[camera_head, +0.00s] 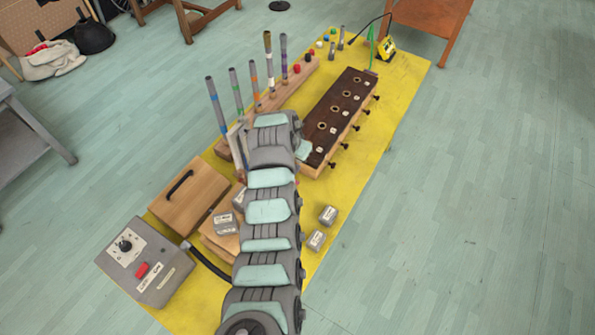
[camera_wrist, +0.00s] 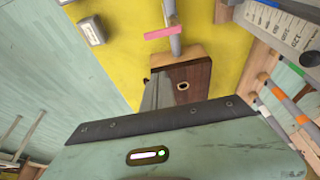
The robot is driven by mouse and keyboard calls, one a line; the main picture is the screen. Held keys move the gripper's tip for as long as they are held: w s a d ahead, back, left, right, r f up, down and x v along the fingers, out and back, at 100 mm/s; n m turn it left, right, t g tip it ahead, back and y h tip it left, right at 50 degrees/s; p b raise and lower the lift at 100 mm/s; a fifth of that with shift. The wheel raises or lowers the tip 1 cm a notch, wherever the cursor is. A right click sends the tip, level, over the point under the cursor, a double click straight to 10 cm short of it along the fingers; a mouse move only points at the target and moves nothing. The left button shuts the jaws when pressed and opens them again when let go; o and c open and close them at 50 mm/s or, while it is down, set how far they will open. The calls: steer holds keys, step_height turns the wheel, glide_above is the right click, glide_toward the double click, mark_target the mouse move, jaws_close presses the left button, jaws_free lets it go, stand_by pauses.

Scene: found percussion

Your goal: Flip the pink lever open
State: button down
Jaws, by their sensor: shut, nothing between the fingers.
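The pink lever (camera_wrist: 165,32) shows in the wrist view as a short flat bar lying across a grey post (camera_wrist: 176,45), off the end of a wooden block with a dark top (camera_wrist: 196,76). In the head view only a small pink bit (camera_head: 297,182) shows beside my arm. My gripper (camera_wrist: 157,92) shows in the wrist view as a narrow grey shape above its pale green housing. It is shut and empty, apart from the lever and in front of the block. In the head view my arm largely hides it.
The dark-topped block (camera_head: 341,115) has holes and side pegs. A rack of upright tubes (camera_head: 267,100) stands left of it. A grey control box (camera_head: 145,262), a wooden box (camera_head: 188,200) and small grey blocks (camera_head: 328,215) lie on the yellow mat (camera_head: 400,82). Floor to the right is clear.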

steer(key=shift+f, duration=0.15)
steer(key=b+x, duration=0.9)
steer(key=x, duration=0.2)
steer(key=shift+s+a+r+p, duration=0.2)
steer(key=shift+s+a+p, duration=0.25)
steer(key=shift+p, duration=0.5)
steer(key=shift+s+a+r+p, duration=0.25)
steer(key=shift+s+p, duration=0.45)
steer(key=shift+p, duration=0.3)
steer(key=shift+s+a+r+p, duration=0.2)
steer(key=shift+s+a+p, duration=0.25)
steer(key=shift+p, duration=0.5)
steer(key=shift+s, duration=0.2)
steer(key=shift+d, duration=0.2)
